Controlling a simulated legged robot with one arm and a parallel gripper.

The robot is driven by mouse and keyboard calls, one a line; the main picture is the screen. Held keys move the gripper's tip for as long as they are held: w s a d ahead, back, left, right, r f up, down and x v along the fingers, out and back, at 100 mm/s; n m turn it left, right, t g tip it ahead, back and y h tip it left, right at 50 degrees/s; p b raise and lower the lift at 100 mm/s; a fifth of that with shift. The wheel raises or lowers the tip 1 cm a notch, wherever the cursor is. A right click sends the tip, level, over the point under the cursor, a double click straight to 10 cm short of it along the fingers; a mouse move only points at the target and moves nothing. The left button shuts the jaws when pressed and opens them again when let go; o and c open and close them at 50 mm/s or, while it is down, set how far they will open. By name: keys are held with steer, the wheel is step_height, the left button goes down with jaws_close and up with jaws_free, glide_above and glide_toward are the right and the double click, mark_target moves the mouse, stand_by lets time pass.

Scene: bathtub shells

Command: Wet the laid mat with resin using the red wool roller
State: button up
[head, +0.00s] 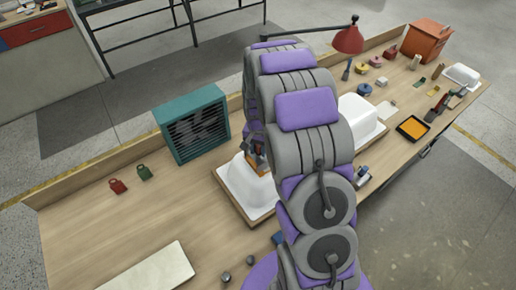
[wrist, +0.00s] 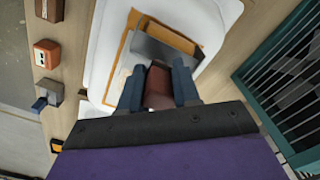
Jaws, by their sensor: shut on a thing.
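My gripper (head: 258,146) is low over the nearer white tub shell (head: 235,180), partly hidden by my arm in the head view. In the wrist view my gripper (wrist: 157,88) is shut on the reddish-brown grip of a tool (wrist: 158,85) with a flat grey part beyond it. I cannot tell whether this is the red wool roller. An orange-tan patch (wrist: 133,22) lies on the white shell (wrist: 108,30) under the tool; it may be the mat, and contact is unclear. A black tray (head: 412,127) with orange liquid stands at the bench's right.
A teal slatted box (head: 192,123) stands close behind the shell. Red (head: 117,186) and green (head: 144,172) padlock-like items and a pale board (head: 150,270) are on the left. Another white shell (head: 361,118) and a red lamp (head: 348,40) are right of my arm.

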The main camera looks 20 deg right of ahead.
steer(key=shift+w+d+f+p, duration=0.15)
steer(key=shift+w+d, duration=0.2)
steer(key=shift+d, duration=1.4)
steer(key=shift+w+d+p, duration=0.1)
steer(key=shift+w+d, duration=0.2)
steer(key=shift+d, duration=1.45)
steer(key=shift+w+d+f+p, duration=0.15)
steer(key=shift+w+d, duration=0.2)
steer(key=shift+d, duration=1.4)
jaws_close()
step_height(320, 180, up, 6)
steer(key=p, duration=0.1)
steer(key=shift+d, duration=0.1)
